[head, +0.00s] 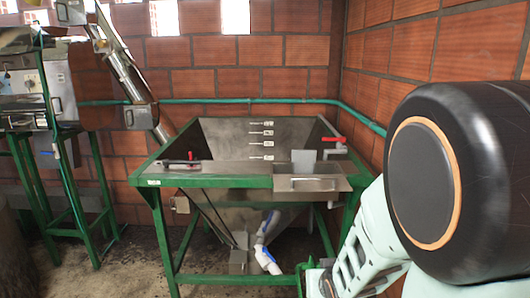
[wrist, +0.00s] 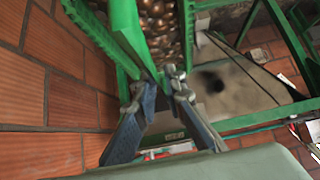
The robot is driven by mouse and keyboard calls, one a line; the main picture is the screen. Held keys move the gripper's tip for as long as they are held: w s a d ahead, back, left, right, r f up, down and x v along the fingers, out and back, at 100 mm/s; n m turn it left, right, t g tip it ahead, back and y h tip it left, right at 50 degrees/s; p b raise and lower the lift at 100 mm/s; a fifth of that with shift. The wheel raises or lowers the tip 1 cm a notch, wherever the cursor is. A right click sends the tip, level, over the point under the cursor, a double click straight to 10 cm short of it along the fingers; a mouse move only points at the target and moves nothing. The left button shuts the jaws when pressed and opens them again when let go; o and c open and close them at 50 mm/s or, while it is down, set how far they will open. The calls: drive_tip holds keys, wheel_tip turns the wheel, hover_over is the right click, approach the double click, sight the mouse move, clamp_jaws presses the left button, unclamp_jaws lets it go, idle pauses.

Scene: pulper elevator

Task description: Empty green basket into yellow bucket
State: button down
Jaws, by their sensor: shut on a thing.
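The green basket (wrist: 126,25) shows at the top of the wrist view, cut off by the frame edge. Many small, rounded, brown-gold pieces (wrist: 158,25) lie in it. My gripper (wrist: 173,85) is shut on the basket's near end, with a finger on each side of the green part. In the head view the gripper end is low and mostly cut off at the bottom edge, beside my arm. I see no yellow bucket in either view.
A steel hopper (head: 235,205) on a green frame (head: 260,181) stands ahead. A green pipe (head: 365,118) runs along the brick wall (head: 400,45). A machine (head: 38,85) on a green stand is at the left. Dark floor (head: 130,265) is clear between them.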

drive_tip(key=r+p, duration=0.1)
drive_tip(key=r, duration=0.1)
drive_tip(key=r+p, duration=0.3)
drive_tip(key=r, duration=0.1)
drive_tip(key=shift+s, duration=0.25)
